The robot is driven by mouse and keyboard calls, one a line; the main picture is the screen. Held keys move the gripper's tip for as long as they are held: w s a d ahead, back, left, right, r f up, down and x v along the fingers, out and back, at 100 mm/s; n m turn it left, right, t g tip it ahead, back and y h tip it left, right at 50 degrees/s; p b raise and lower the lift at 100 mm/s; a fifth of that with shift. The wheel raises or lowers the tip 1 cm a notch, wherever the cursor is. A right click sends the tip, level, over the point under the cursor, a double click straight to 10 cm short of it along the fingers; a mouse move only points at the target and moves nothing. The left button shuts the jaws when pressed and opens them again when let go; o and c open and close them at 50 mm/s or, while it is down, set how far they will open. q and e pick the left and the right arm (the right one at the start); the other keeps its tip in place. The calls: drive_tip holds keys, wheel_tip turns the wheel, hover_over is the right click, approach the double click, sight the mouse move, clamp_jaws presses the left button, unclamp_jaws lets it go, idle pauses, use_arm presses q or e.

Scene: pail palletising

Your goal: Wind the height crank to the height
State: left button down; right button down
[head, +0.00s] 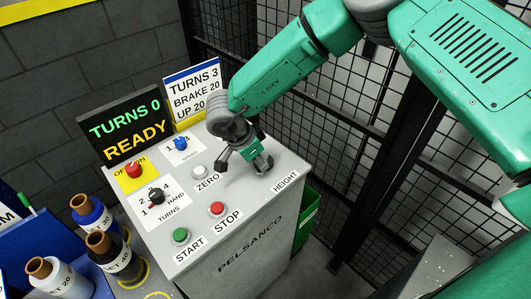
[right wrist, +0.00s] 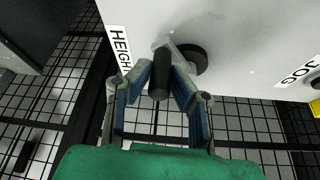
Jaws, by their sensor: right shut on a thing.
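The height crank shows in the right wrist view as a black handle (right wrist: 158,82) on a grey arm, with a dark round hub (right wrist: 190,60) at the panel. My right gripper (right wrist: 159,72) has its two fingers on either side of the handle and is shut on it. In the head view my right gripper (head: 244,160) is over the right part of the grey console (head: 236,231), by the HEIGHT label (head: 286,182); it hides most of the crank there. The display (head: 128,127) reads TURNS 0, READY. A card (head: 194,91) reads TURNS 3, BRAKE 20, UP 20. My left gripper is out of view.
The panel holds a red knob (head: 134,169), a blue knob (head: 180,143), a black TURNS selector (head: 156,196), a green START button (head: 180,235) and a red STOP button (head: 217,208). Several bottles (head: 113,254) stand at left. A mesh fence (head: 365,105) is behind.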

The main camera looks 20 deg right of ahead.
drive_tip(key=m, duration=0.1)
drive_tip(key=w+a+m+g, duration=0.1)
drive_tip(key=m, duration=0.1)
drive_tip(key=shift+w+a, duration=0.1)
drive_tip(key=shift+a, duration=0.05)
drive_tip(key=m, duration=0.1)
drive_tip(key=w+m+g, duration=0.1)
drive_tip(key=m, duration=0.1)
drive_tip(key=shift+w+a+m, duration=0.3)
drive_tip(key=shift+a, duration=0.1)
drive_tip(key=w+m+g+b, duration=0.1)
drive_tip(key=m, duration=0.1)
drive_tip(key=w+m+y+b, duration=0.1)
drive_tip(key=m, duration=0.1)
drive_tip(key=shift+w+a+g, duration=0.1)
drive_tip(key=shift+a+g, duration=0.05)
drive_tip(key=shift+g, duration=0.25)
drive_tip(key=shift+w+d+r+m+g+y+b, duration=0.15)
drive_tip(key=shift+w+m+y+b, duration=0.3)
drive_tip(key=shift+m, duration=0.6)
drive_tip(key=shift+w+d+f+m+g+y+b, duration=0.1)
drive_tip(key=shift+w+m+g+y+b, duration=0.3)
drive_tip(key=shift+m, duration=0.65)
drive_tip(key=shift+r, duration=0.1)
drive_tip(key=c, duration=1.5)
unclamp_jaws()
drive_tip(key=shift+a, duration=0.1)
drive_tip(key=shift+o, duration=0.2)
